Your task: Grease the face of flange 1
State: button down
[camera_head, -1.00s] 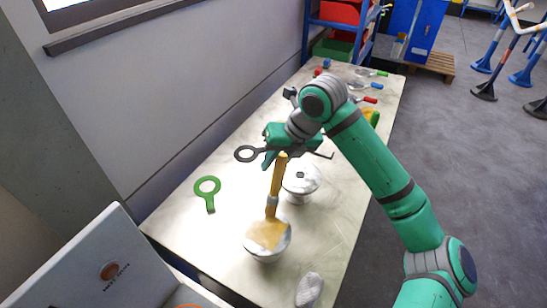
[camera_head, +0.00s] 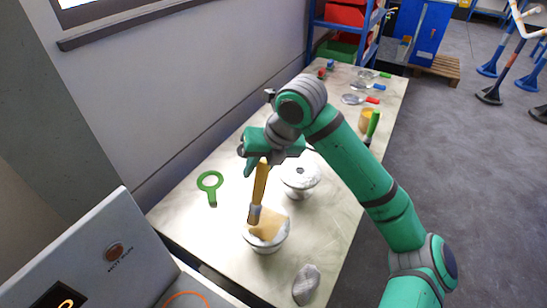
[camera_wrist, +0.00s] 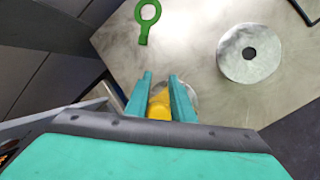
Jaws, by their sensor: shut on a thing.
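My gripper (camera_head: 258,158) is shut on the yellow handle of a brush (camera_head: 260,182); the handle also shows between the fingers in the wrist view (camera_wrist: 159,106). The brush leans slightly, its metal ferrule low over the left part of the near flanged vessel (camera_head: 268,246). A tan patch (camera_head: 272,225) covers part of this vessel's top; I cannot tell bristles from grease there. A second flanged vessel (camera_head: 300,184) stands behind, its grey face bare with a central hole; it also shows in the wrist view (camera_wrist: 262,66). No flange number is readable.
A green ring-ended tool (camera_head: 210,186) lies left on the table. A grey lump (camera_head: 306,284) lies near the front edge. A yellow pot with a green handle (camera_head: 368,123) and several coloured-handled tools stand or lie farther back. A white lidded case (camera_head: 95,255) is at front left.

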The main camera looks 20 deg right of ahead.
notch_tip(320, 180, up, 6)
jog(key=shift+r, duration=0.15)
dwell(0.5)
jog(key=shift+w, duration=0.15)
jog(key=shift+d, duration=0.1)
dwell(0.6)
